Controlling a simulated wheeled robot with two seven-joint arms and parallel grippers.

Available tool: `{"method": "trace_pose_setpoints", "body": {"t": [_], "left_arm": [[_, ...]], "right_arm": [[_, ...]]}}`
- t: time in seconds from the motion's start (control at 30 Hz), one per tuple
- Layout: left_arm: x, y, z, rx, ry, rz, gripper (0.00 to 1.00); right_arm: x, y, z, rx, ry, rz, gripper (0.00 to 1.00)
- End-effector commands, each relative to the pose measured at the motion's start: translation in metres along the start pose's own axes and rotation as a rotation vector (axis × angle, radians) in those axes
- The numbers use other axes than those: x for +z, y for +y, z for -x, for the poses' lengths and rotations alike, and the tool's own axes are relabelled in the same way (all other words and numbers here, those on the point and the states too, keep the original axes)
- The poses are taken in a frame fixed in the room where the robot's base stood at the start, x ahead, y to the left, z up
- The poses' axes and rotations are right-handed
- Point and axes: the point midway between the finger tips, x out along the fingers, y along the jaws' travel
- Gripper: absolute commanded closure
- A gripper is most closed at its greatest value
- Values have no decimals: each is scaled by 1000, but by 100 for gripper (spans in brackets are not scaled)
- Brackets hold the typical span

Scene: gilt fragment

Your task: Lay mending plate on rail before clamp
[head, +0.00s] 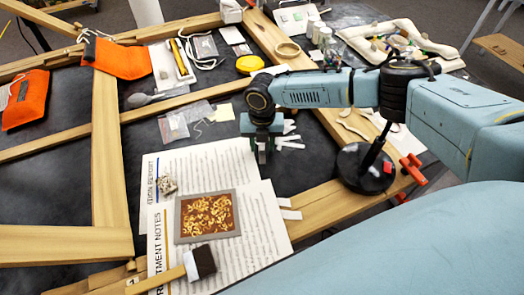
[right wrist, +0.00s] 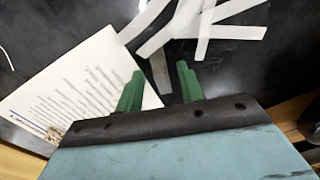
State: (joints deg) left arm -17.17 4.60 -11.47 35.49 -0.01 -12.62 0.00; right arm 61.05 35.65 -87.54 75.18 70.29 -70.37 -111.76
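My right gripper (head: 262,152) points down over the dark tabletop, close to the pale strips (head: 289,138). Several white strips (right wrist: 205,30) lie beyond the fingertips, and a greyer strip (right wrist: 160,72) shows between the fingers. I cannot tell whether any strip is the mending plate. The wooden rail (head: 322,206) runs along the front right of the frame. An orange-red clamp-like tool (head: 411,168) is at the rail's right end. My left gripper is not in view.
Printed sheets (head: 262,225) bear a framed gilt panel (head: 208,216) and a brush (head: 200,262), left of my gripper. A black round base (head: 362,172) with a post stands by the rail. Orange pouches (head: 122,60) and a yellow tape roll (head: 249,64) lie farther back.

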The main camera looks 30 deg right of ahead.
Motion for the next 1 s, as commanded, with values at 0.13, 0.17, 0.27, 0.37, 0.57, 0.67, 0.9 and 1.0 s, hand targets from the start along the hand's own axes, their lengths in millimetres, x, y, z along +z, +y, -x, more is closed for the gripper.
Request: {"method": "trace_pose_setpoints", "body": {"t": [0.13, 0.17, 0.27, 0.37, 0.57, 0.67, 0.9, 1.0], "left_arm": [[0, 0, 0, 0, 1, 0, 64], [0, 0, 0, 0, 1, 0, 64], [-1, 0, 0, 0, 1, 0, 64], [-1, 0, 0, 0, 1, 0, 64], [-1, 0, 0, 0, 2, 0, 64], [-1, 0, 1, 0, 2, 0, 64], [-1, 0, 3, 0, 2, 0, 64], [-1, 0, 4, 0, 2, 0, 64]], "right_arm": [[0, 0, 0, 0, 0, -1, 82], [0, 0, 0, 0, 0, -1, 86], [0, 0, 0, 0, 0, -1, 99], [0, 0, 1, 0, 0, -1, 100], [0, 0, 2, 1, -1, -1, 100], [1, 0, 11, 3, -2, -2, 100], [1, 1, 58, 5, -3, 0, 100], [1, 0, 76, 3, -2, -1, 100]]}}
